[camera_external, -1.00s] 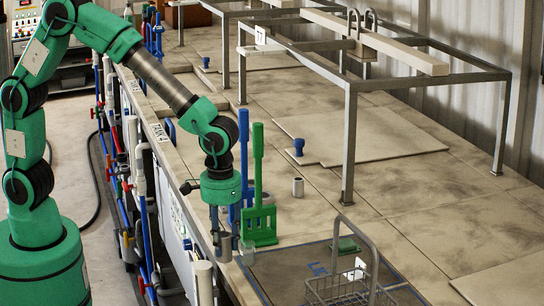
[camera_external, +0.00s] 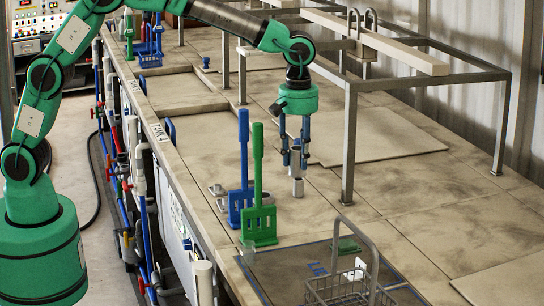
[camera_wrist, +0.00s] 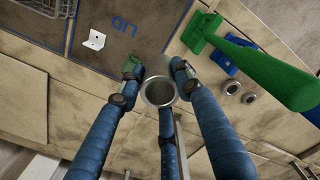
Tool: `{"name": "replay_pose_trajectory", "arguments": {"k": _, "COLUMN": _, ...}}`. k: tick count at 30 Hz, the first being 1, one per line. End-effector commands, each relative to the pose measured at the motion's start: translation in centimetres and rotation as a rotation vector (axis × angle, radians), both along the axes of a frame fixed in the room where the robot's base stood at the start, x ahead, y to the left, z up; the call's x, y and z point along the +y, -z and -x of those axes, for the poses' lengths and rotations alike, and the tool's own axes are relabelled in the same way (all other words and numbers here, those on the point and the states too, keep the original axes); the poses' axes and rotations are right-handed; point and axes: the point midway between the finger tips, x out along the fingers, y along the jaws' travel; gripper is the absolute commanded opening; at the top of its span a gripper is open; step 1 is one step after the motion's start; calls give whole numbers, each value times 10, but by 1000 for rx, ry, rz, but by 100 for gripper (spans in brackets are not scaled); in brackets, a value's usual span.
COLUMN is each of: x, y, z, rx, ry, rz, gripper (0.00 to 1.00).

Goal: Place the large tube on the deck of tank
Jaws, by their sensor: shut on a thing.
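My three-fingered gripper (camera_external: 296,166) points down over the deck of the tank (camera_external: 335,215), right of the blue and green paddles. It is shut on a grey metal tube, the large tube (camera_wrist: 159,92), whose round open end faces the camera in the wrist view. In the external view a grey tube (camera_external: 297,187) is upright at the fingertips, with its lower end at the deck. I cannot tell there whether this is the held tube or one under it. Two short grey rings (camera_wrist: 241,93) lie on the deck by the paddles.
A green paddle (camera_external: 258,190) and a blue paddle (camera_external: 243,170) stand left of my gripper. A metal frame leg (camera_external: 348,150) rises close on the right. A wire basket (camera_external: 345,288) and dark lid panel (camera_external: 285,272) are in front.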

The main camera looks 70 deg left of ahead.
Motion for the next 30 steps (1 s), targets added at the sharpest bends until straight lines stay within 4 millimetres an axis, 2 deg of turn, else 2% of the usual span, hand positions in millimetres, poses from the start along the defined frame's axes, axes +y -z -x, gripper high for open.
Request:
{"name": "replay_pose_trajectory", "arguments": {"k": 1, "x": 15, "y": -11, "z": -15, "rx": -2, "ry": -44, "rz": 1, "gripper": 4}}
{"name": "replay_pose_trajectory", "arguments": {"k": 6, "x": 70, "y": -33, "z": -53, "rx": 0, "ry": -166, "rz": 0, "gripper": 4}}
{"name": "replay_pose_trajectory", "arguments": {"k": 11, "x": 130, "y": -30, "z": -74, "rx": 2, "ry": -217, "rz": -1, "gripper": 4}}
{"name": "replay_pose_trajectory", "arguments": {"k": 15, "x": 184, "y": -8, "z": -80, "rx": 3, "ry": -200, "rz": 0, "gripper": 4}}
{"name": "replay_pose_trajectory", "arguments": {"k": 20, "x": 239, "y": 28, "z": -73, "rx": 3, "ry": -136, "rz": 0, "gripper": 4}}
{"name": "replay_pose_trajectory", "arguments": {"k": 30, "x": 341, "y": 114, "z": -34, "rx": 4, "ry": 57, "rz": 1, "gripper": 4}}
